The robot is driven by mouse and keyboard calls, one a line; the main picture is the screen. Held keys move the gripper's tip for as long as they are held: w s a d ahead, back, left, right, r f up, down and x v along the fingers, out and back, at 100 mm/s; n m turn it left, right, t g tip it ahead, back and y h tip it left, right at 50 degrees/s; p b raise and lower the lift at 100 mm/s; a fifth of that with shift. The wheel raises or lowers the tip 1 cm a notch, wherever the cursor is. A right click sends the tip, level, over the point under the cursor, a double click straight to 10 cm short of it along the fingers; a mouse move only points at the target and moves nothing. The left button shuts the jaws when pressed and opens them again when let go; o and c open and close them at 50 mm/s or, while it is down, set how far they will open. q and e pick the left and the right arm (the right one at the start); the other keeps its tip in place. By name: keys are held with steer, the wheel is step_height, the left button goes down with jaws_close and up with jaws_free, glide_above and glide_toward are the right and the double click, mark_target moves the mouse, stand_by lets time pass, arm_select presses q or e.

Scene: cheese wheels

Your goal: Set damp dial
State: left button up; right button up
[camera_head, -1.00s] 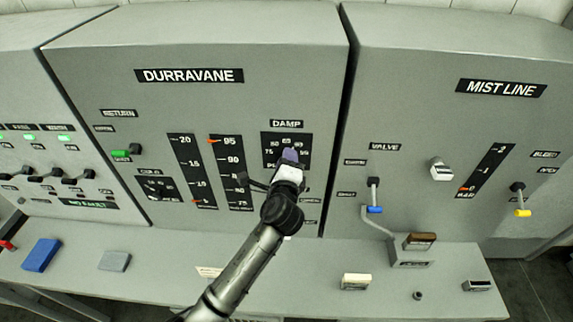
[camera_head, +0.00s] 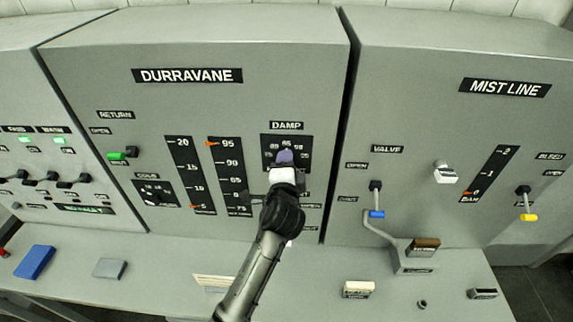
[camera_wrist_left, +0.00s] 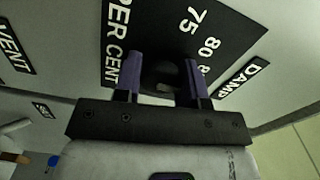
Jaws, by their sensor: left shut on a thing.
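The damp dial has a black scale plate (camera_head: 268,141) under the DAMP label (camera_head: 286,125), on the DURRAVANE panel. My left gripper (camera_head: 285,157), with purple fingers, is at this plate and covers its middle and the dial's knob. In the left wrist view the dark round knob (camera_wrist_left: 162,73) sits between the two fingers of my left gripper (camera_wrist_left: 163,80), which are shut on it. The scale plate (camera_wrist_left: 225,28) shows 75 and 80 there, tilted in the picture. The knob's pointer and its reading are hidden. My right gripper is not in view.
Left of the dial are two vertical gauges (camera_head: 230,178), the COLD dial (camera_head: 154,193) and a green-tipped lever (camera_head: 118,156). The MIST LINE panel (camera_head: 420,100) on the right has blue- and yellow-tipped levers. A grey ledge (camera_head: 180,268) runs below with small blocks on it.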

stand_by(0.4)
arm_select(q)
steer(key=o, duration=0.9)
steer(key=shift+s, duration=0.1)
steer(key=s, duration=0.4)
steer(key=s+b, duration=0.1)
steer(key=s, duration=0.8)
steer(key=shift+s+a+b, duration=0.3)
steer(key=shift+a, duration=0.1)
